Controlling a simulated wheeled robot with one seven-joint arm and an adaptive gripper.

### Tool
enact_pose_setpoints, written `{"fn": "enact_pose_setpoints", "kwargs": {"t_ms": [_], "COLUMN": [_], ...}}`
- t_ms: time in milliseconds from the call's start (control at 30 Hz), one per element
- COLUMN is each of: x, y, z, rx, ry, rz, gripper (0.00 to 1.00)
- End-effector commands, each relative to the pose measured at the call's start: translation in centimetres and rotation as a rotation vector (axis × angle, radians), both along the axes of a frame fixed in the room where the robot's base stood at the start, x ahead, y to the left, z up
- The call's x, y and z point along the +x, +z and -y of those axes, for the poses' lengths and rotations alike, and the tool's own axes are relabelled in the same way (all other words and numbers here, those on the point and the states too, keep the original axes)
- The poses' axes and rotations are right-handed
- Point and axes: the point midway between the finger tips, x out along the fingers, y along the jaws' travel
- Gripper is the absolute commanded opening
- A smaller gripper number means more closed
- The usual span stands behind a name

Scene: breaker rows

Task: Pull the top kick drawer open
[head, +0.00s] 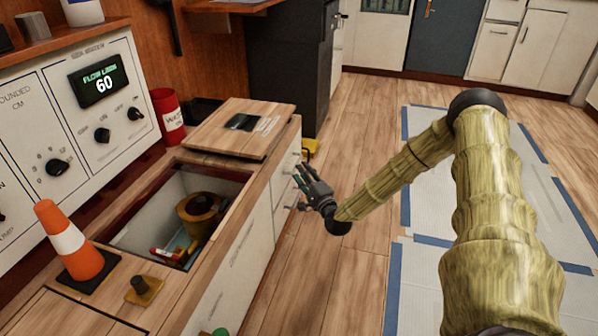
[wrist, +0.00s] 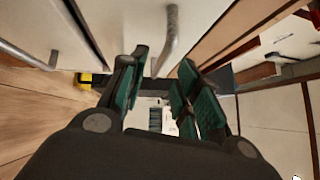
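White drawer fronts (head: 281,203) sit under the wooden counter, at its far end; they look flush with the cabinet. In the wrist view, a grey bar handle (wrist: 171,42) stands out from the white front nearest the wooden counter edge. A second bar handle (wrist: 26,56) is on the front nearer the floor, at the left. My gripper (head: 303,176), with green finger pads, is beside the fronts. In the wrist view my gripper (wrist: 162,64) is open, with the upper handle between or just beyond its fingertips. I cannot tell whether they touch. The fingers partly hide the fronts in the head view.
A wooden hatch lid (head: 226,128) lies on the counter beside an open bin (head: 136,236) holding a yellow-brown canister. An orange cone (head: 69,240) and red can (head: 168,116) stand on the counter. A yellow object (head: 311,148) is beyond the drawers. The wooden floor (head: 340,240) alongside is clear.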

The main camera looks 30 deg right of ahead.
Motion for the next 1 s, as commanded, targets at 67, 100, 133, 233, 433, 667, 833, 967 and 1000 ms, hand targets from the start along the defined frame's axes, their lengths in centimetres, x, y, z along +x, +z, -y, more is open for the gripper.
{"fn": "enact_pose_setpoints", "kwargs": {"t_ms": [67, 100, 133, 233, 433, 667, 833, 967, 1000], "x": [1.2, 1.7, 2.1, 3.1, 3.9, 4.0, 4.0, 4.0, 4.0], "y": [-0.1, 0.0, 0.1, 0.3, 0.5, 0.6, 0.6, 0.6, 0.6], "z": [0.2, 0.2, 0.3, 0.4, 0.6, 0.6, 0.6, 0.6, 0.7], "rx": [0.0, 0.0, 0.0, 0.0, 0.001, 0.001, 0.001, 0.001, 0.001], "ry": [-0.001, -0.001, -0.001, -0.002, -0.003, -0.004, -0.004, -0.003, -0.004], "rz": [0.002, 0.002, 0.002, 0.002, -0.001, -0.001, -0.001, -0.001, -0.001], "gripper": [0.32, 0.32, 0.32, 0.32, 0.32, 0.32, 0.1, 0.0, 0.0]}}
